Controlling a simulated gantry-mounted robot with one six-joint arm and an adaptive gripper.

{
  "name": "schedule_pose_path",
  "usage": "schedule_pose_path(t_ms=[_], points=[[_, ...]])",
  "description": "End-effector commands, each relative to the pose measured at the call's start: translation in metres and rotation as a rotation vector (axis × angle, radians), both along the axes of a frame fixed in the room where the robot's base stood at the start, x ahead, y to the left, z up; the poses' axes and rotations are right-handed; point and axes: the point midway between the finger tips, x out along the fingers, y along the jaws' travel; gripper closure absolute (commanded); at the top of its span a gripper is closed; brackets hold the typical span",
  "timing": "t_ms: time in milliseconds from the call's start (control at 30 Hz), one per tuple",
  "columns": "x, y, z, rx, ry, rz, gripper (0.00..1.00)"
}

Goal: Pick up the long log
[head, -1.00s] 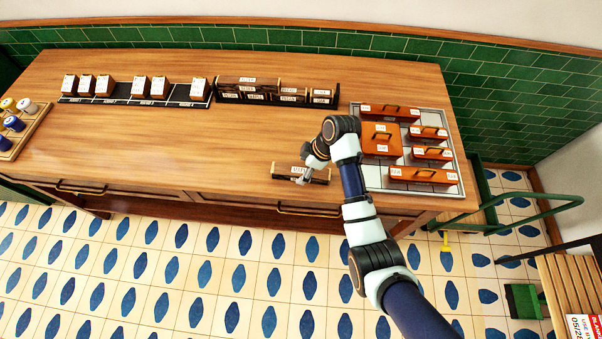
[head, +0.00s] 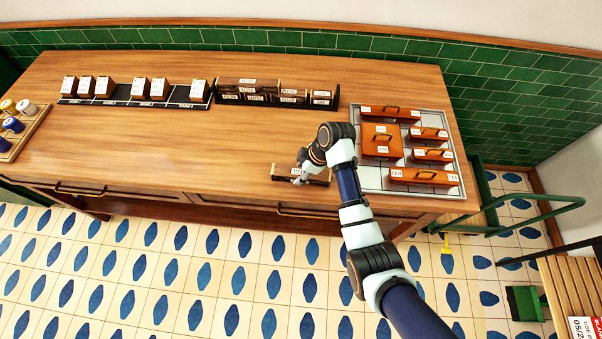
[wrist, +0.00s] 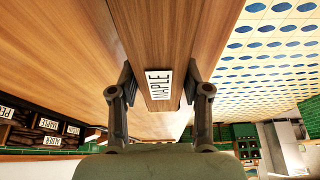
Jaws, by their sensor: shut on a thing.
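A brown log labelled MAPLE lies between the two fingers of my gripper (wrist: 158,105) in the wrist view. The log (wrist: 158,75) runs away from me, with its white label near the fingers. In the head view my gripper (head: 299,180) is at this log (head: 282,176), at the front edge of the wooden counter, left of the tray. My gripper is shut on the log. The arm hides part of it, and I cannot tell whether it touches the counter.
A black rack (head: 225,99) with several labelled logs stands at the back, beside a row of labelled blocks (head: 104,86). A pale tray (head: 369,178) with orange handled blocks is to the right. The counter's middle (head: 180,135) is clear.

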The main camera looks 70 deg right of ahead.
Motion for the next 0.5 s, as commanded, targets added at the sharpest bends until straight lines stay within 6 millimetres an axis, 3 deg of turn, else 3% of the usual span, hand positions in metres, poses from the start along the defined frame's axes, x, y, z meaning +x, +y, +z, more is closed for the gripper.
schedule_pose_path(t_ms=[267,367,500], points=[[0.001,-0.001,0.020,-0.003,-0.003,0.001,0.97],[0.001,-0.001,0.043,-0.005,-0.003,0.000,0.97],[0.001,-0.002,0.091,-0.006,-0.004,0.000,0.97]])
